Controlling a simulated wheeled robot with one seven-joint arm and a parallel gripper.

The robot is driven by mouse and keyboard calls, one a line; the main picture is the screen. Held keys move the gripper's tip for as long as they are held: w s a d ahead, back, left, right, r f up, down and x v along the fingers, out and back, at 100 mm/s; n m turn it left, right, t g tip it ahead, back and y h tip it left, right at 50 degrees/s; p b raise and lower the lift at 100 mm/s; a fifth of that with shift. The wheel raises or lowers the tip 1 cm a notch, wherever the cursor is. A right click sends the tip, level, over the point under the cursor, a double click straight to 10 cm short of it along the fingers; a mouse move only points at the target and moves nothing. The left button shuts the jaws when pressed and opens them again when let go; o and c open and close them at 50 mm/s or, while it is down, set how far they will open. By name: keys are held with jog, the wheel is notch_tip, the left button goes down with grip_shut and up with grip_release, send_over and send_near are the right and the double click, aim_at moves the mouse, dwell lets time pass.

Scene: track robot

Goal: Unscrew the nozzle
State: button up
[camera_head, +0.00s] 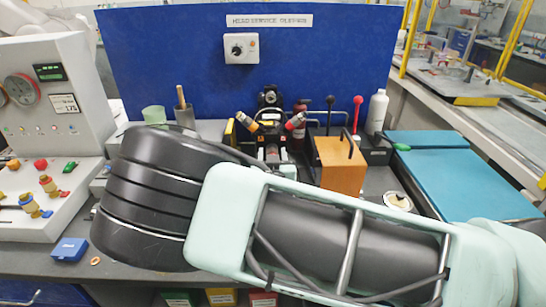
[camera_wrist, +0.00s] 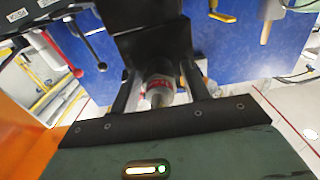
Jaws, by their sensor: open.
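My arm hides the gripper and the fixture's lower front there.
An orange block (camera_head: 341,165) with a black handle stands right of the fixture, near a white bottle (camera_head: 377,112) and a red-knobbed lever (camera_head: 357,104). A grey control panel (camera_head: 50,90) stands left. A blue board (camera_head: 160,60) closes the back. Teal mats (camera_head: 465,180) lie right.

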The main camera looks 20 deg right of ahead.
jog(key=shift+s, duration=0.15)
dwell(0.3)
jog(key=shift+s+a, duration=0.25)
jog(key=shift+s, duration=0.45)
jog(key=shift+b, duration=0.3)
jog(key=shift+f+m+b, duration=0.15)
jog(key=shift+m+b, duration=0.6)
jog(key=shift+m, duration=0.35)
jog(key=m+b, duration=0.3)
jog(key=shift+m, duration=0.4)
jog(key=shift+m+b, duration=1.7)
jog(key=shift+b, duration=0.4)
jog(key=shift+m+b, duration=0.9)
jog(key=shift+b, duration=0.3)
jog(key=shift+m+b, duration=0.3)
jog(key=shift+m, duration=0.1)
jog(key=shift+m+b, duration=0.3)
jog(key=shift+b, duration=0.3)
